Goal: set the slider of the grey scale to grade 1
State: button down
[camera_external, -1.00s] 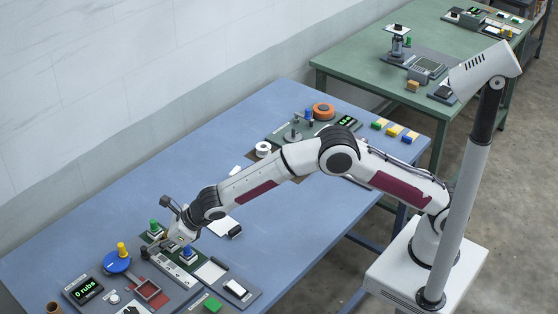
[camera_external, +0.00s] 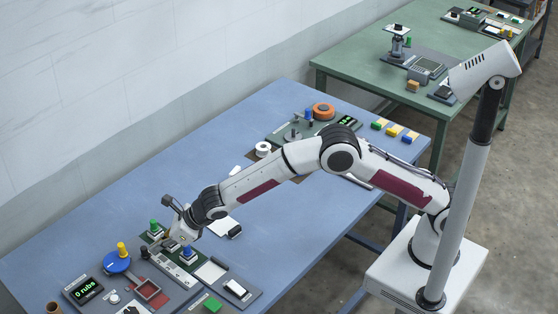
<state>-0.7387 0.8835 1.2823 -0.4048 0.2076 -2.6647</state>
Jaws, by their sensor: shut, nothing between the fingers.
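The grey scale appears to be the long pale strip (camera_external: 178,273) on the grey board at the front left of the blue table. A small dark knob (camera_external: 145,253) stands at its upper left end and may be the slider. The grade marks are too small to read. My gripper (camera_external: 172,246) points down just above the strip's far side, between a green-topped part (camera_external: 154,228) and a blue-topped part (camera_external: 187,253). Its fingers are shut and tiny in this view. I cannot tell whether they touch anything.
A "0 rubs" display (camera_external: 86,290), a blue disc with a yellow knob (camera_external: 117,263) and a red frame (camera_external: 150,291) lie to the left. The table's middle is mostly clear.

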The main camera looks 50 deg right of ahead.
jog(key=shift+s+d, duration=0.45)
jog(key=shift+s, duration=0.25)
jog(key=shift+s+d, duration=0.4)
jog(key=shift+s, duration=0.3)
jog(key=v, duration=1)
jog(key=shift+d+m, duration=0.1)
jog(key=shift+m, duration=0.2)
